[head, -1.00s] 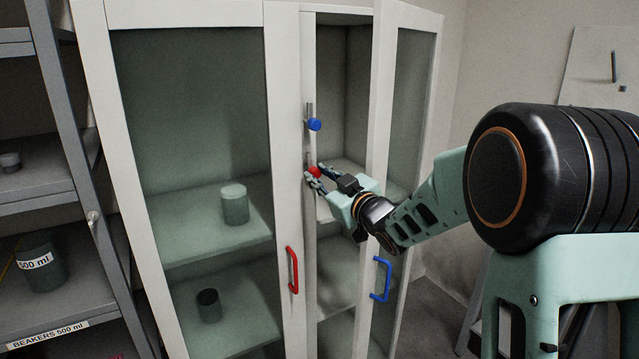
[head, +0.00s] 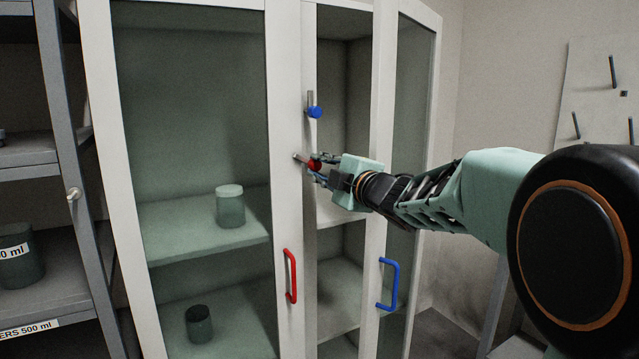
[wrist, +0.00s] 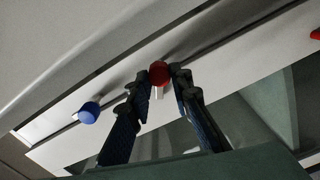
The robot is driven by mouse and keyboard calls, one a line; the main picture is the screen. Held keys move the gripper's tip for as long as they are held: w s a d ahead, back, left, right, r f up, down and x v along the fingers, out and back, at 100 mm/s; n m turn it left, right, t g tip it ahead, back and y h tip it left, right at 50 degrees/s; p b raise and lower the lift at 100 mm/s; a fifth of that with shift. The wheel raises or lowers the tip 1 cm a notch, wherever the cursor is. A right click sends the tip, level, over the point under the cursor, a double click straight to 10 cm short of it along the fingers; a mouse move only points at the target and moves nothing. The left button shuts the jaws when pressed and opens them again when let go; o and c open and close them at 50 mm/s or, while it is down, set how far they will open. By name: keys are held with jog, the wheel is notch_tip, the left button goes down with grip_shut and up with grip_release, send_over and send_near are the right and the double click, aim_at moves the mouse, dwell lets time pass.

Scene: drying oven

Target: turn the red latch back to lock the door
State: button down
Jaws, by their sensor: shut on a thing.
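The red latch (head: 314,164) is on the inner edge of the left cabinet door (head: 288,120). Its bar lies nearly level, pointing left across the door frame. My gripper (head: 317,170) is shut on the red latch's knob. In the wrist view, the red knob (wrist: 159,73) sits between the tips of my gripper (wrist: 160,82). The blue latch (head: 314,110) is above, with its bar upright; it also shows in the wrist view (wrist: 89,112). The left door looks closed.
The right door (head: 381,120) stands ajar, with a blue handle (head: 389,284), close to my arm. A red handle (head: 291,276) is on the left door. Beakers (head: 230,207) stand behind its glass. A grey shelf rack (head: 60,110) is at the left.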

jog(key=n+b, duration=0.4)
jog(key=n, duration=0.2)
jog(key=shift+f, duration=0.15)
jog(key=shift+b, duration=0.35)
jog(key=c, duration=1.7)
grip_release()
jog(key=shift+c, duration=0.2)
jog(key=shift+s, duration=0.1)
jog(key=v, duration=0.7)
jog(key=shift+d, duration=0.15)
jog(key=shift+s, duration=0.15)
